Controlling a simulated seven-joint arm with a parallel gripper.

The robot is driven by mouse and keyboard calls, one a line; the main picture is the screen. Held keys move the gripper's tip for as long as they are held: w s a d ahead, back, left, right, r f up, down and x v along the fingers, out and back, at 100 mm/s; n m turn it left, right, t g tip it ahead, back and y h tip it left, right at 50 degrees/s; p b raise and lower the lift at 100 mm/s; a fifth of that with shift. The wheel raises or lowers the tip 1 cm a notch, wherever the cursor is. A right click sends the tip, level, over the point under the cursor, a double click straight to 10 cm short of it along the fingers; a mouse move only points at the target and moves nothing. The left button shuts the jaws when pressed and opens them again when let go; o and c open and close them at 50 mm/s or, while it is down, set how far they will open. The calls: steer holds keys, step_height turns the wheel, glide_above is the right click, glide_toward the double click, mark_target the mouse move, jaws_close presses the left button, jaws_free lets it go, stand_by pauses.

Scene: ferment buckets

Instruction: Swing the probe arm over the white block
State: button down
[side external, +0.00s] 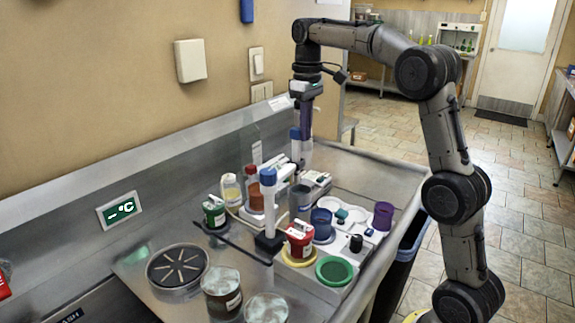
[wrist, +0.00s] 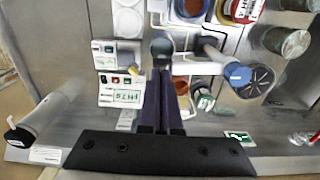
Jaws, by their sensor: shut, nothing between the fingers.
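A stand with a white post and blue cap (side external: 268,205) rises from a black base in the middle of the bench. A thin dark bar (side external: 228,243), seemingly the probe arm, reaches left from near it. The blue cap (wrist: 237,72) shows right of centre in the wrist view. White box-like units (wrist: 120,92) with small buttons and a label lie left of my fingers; I cannot tell which white piece is the block. My gripper (wrist: 160,72) is shut and empty, its purple fingers near a grey cylinder (wrist: 162,47). In the side view, my gripper (side external: 304,136) is above the far bench, apart from the post.
A red-and-white container (side external: 299,240), a green ring (side external: 334,271), blue and purple cups (side external: 383,215) crowd the bench. Two glass jars (side external: 221,290) stand at the front. A round slotted drain (side external: 177,267) is at left. The wall bounds the back.

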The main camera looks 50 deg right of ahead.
mark_target(294, 127)
steer(key=shift+w+a, duration=0.1)
steer(key=shift+w, duration=1.55)
steer(key=w, duration=0.1)
steer(key=w+a, duration=0.1)
steer(key=w, duration=0.1)
